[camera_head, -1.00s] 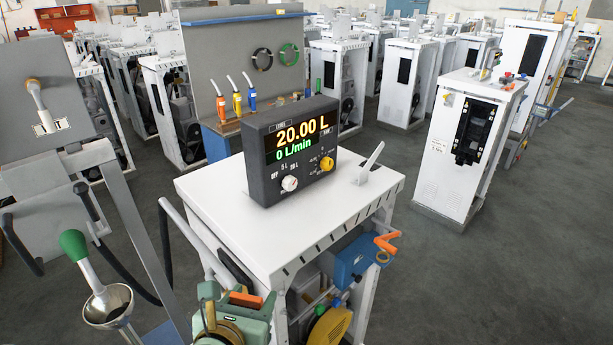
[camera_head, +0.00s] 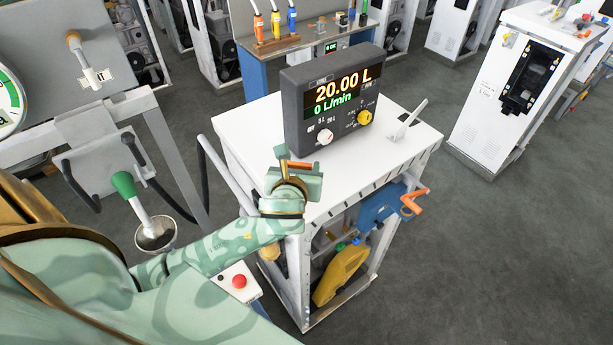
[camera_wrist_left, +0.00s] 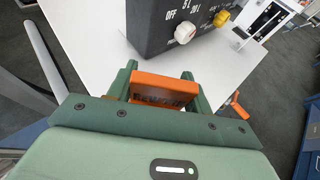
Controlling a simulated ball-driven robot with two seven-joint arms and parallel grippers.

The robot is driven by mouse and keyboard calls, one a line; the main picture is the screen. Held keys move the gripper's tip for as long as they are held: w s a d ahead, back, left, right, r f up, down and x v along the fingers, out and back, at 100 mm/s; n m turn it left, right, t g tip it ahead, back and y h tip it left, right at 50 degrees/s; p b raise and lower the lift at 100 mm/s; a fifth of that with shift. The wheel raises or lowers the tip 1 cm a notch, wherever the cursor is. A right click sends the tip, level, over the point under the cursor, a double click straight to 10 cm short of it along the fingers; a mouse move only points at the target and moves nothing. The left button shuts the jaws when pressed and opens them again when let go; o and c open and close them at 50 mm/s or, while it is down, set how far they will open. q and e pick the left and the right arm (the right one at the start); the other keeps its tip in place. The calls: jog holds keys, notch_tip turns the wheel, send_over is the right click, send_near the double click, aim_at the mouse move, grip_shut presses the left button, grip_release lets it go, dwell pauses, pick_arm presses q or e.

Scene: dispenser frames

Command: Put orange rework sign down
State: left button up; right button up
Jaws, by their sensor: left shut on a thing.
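The orange rework sign (camera_wrist_left: 166,91) is a small block with dark lettering, held between the green fingers of my left gripper (camera_wrist_left: 160,82) in the left wrist view. In the head view my left gripper (camera_head: 298,158) is at the front left edge of the white cabinet top (camera_head: 250,125), in front of the dark display box. A strip of the orange sign (camera_head: 300,165) shows there between the fingers. I cannot tell whether the sign touches the top. My right gripper is not in view.
The display box (camera_head: 332,95) stands on the top, reading 20.00 L, with a white and a yellow knob. A white lever (camera_head: 410,118) stands at the right of the top. A green-handled tap with a metal funnel (camera_head: 155,235) is at the left. Bare top lies right of the gripper.

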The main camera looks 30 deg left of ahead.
pick_arm(q)
jog(key=shift+w+f, duration=0.65)
jog(key=shift+f, duration=0.2)
jog(key=shift+w+f, duration=0.15)
jog(key=shift+f, duration=0.8)
jog(key=shift+w+f, duration=0.15)
jog(key=shift+f, duration=0.8)
jog(key=o, duration=1)
jog(key=shift+s+d+r, duration=0.1)
jog(key=shift+s, duration=0.05)
jog(key=v, duration=1.1)
jog(key=shift+s+d+r, duration=0.1)
jog(key=shift+s, duration=0.25)
